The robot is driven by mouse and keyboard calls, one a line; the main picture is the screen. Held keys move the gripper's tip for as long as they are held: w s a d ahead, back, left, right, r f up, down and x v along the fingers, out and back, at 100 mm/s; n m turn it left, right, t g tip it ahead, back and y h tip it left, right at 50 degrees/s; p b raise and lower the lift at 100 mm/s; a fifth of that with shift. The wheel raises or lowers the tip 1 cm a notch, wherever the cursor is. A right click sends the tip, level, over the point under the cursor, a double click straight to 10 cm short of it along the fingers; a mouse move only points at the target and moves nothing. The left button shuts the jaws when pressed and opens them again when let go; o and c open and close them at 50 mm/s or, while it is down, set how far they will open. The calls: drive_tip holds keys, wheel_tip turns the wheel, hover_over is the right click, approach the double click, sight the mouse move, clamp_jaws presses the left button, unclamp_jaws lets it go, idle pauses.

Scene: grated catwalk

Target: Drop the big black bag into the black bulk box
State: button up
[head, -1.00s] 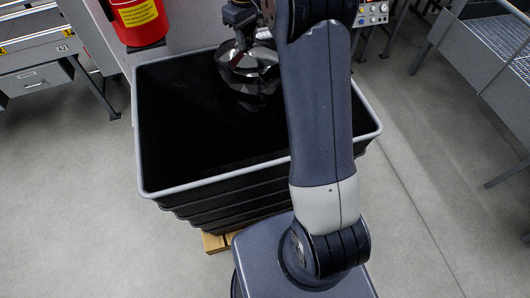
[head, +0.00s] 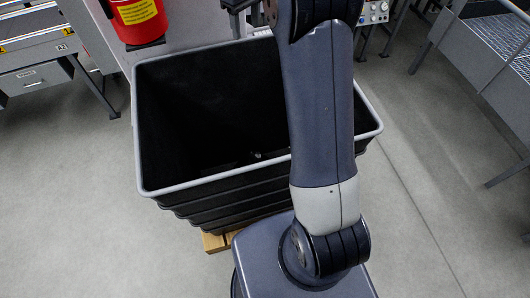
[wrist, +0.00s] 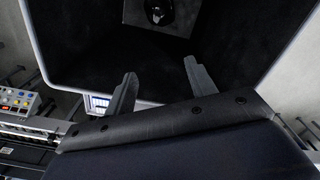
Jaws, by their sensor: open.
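The black bulk box (head: 215,195) stands open in the middle of the head view, with a grey rim. The big black bag is no longer under my gripper; only a small glint (head: 256,155) low in the dark interior shows, perhaps part of the bag. In the wrist view a glossy dark shape (wrist: 159,12) at the top edge may be the bag, but I cannot be sure. My gripper (wrist: 160,69) is open with nothing between its fingers, above the box's rim and opening. In the head view my arm and the top edge hide the fingers.
A red fire extinguisher (head: 138,20) is at the back left beside the box. A drawer bench (head: 35,80) is at the left and a grey rack (head: 480,60) at the right. A control panel (head: 373,12) is behind. The floor at both sides is clear.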

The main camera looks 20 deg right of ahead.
wheel_tip(320, 180, up, 7)
idle(0.3)
wheel_tip(320, 180, down, 7)
drive_tip(key=shift+p, duration=0.35)
idle(0.7)
